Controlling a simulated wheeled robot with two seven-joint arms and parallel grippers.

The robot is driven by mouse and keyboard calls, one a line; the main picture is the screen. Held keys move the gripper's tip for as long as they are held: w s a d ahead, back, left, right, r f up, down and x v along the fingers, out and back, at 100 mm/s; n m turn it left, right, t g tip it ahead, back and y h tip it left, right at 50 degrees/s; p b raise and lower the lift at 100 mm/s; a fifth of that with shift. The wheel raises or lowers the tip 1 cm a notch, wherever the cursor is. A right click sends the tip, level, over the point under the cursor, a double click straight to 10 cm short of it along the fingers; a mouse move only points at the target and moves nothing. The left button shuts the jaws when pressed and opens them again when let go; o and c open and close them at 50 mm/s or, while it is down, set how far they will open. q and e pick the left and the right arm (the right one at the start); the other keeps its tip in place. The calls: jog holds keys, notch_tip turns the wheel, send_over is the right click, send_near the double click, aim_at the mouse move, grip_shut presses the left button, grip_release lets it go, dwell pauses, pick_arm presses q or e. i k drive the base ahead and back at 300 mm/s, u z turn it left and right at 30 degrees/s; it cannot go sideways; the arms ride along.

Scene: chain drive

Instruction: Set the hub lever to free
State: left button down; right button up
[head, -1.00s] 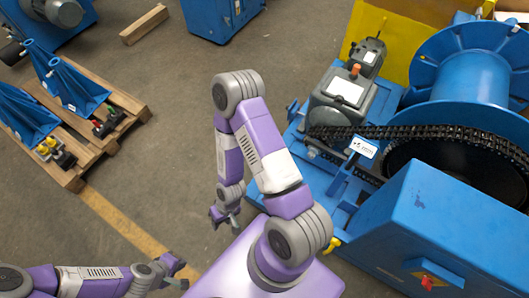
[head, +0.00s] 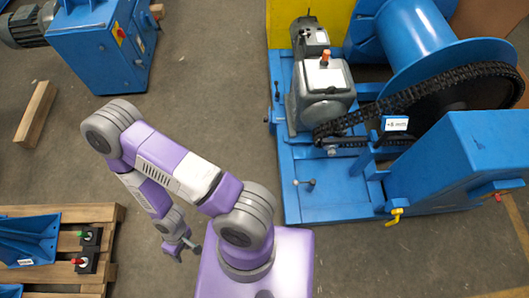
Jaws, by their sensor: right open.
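The chain drive is a blue machine with a black chain (head: 420,97) running from a grey gearbox (head: 322,92) to a large wheel beside the blue drum (head: 412,35). A small yellow lever (head: 396,212) sticks out low on the front side of the blue frame. A red handle (head: 500,194) shows on the blue housing at the right. I cannot tell which of these is the hub lever. My right gripper (head: 182,252) is open and empty, hanging left of the machine and well apart from both levers. My left gripper is out of view.
A wooden pallet (head: 75,213) with blue parts and two small switch boxes lies at the lower left. A blue motor unit (head: 100,50) and a wooden beam (head: 36,114) are at the upper left. Bare floor (head: 215,90) lies between them and the machine.

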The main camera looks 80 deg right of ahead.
aim_at(312, 182)
jog(key=i, duration=0.85)
jog(key=z, duration=2.95)
jog(key=i, duration=1.15)
jog(key=z, duration=1.55)
jog(key=i, duration=0.3)
jog(key=z, duration=1.6)
